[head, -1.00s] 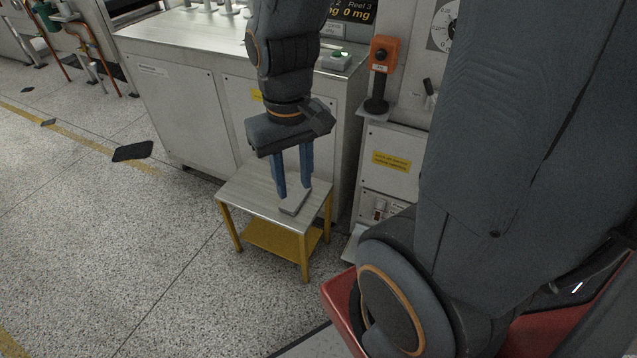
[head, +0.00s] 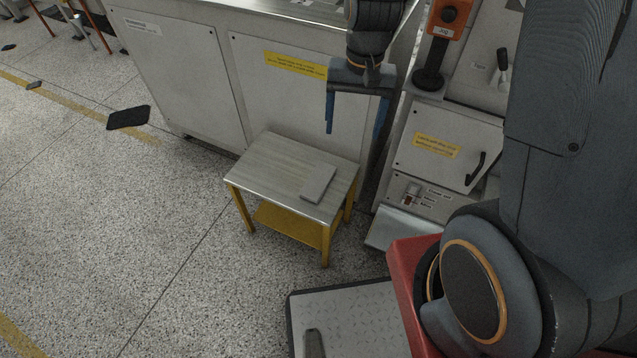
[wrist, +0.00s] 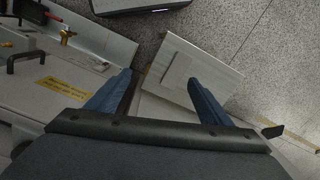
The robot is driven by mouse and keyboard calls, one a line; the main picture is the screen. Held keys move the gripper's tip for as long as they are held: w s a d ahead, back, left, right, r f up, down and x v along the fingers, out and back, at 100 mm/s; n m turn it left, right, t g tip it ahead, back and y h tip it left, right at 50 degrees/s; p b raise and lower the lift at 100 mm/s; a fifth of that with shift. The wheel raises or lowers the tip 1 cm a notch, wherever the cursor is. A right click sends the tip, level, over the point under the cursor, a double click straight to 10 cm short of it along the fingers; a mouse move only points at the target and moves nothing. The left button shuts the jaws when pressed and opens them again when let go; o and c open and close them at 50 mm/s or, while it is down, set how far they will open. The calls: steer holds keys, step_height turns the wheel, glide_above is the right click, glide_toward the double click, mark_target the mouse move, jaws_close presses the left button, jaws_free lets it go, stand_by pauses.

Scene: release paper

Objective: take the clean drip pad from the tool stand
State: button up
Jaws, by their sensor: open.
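A flat light-grey pad (head: 318,183) lies on the right part of the small tool stand (head: 275,165), which has a metal top and yellow legs. My gripper (head: 355,130) is open and empty, with blue fingers pointing down. It is above and behind the stand, in front of the machine cabinet, apart from the pad. In the wrist view the pad (wrist: 177,72) lies on the stand top (wrist: 205,62), beyond the open fingers (wrist: 165,88). The right finger overlaps part of the stand top in that view.
A large grey cabinet (head: 190,75) stands behind the stand. A cabinet with a black handle (head: 475,168) and an orange control box (head: 449,14) stands to the right. A dark flat piece (head: 128,118) lies on the floor at left.

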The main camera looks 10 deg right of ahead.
steer(key=w+a+f+m+b, duration=0.1)
steer(key=w+a+f, duration=0.15)
steer(key=f, duration=0.35)
steer(key=w+a+f+m+b, duration=0.1)
steer(key=w+f+b, duration=0.1)
steer(key=w+f, duration=0.35)
steer(key=m+b, duration=0.2)
glide_above(319, 179)
steer(key=shift+g, duration=0.3)
steer(key=f, duration=1.3)
steer(key=shift+w+d, duration=0.1)
steer(key=shift+w, duration=0.1)
step_height(319, 179, down, 6)
steer(key=shift+s+r, duration=0.15)
steer(key=c, duration=1.1)
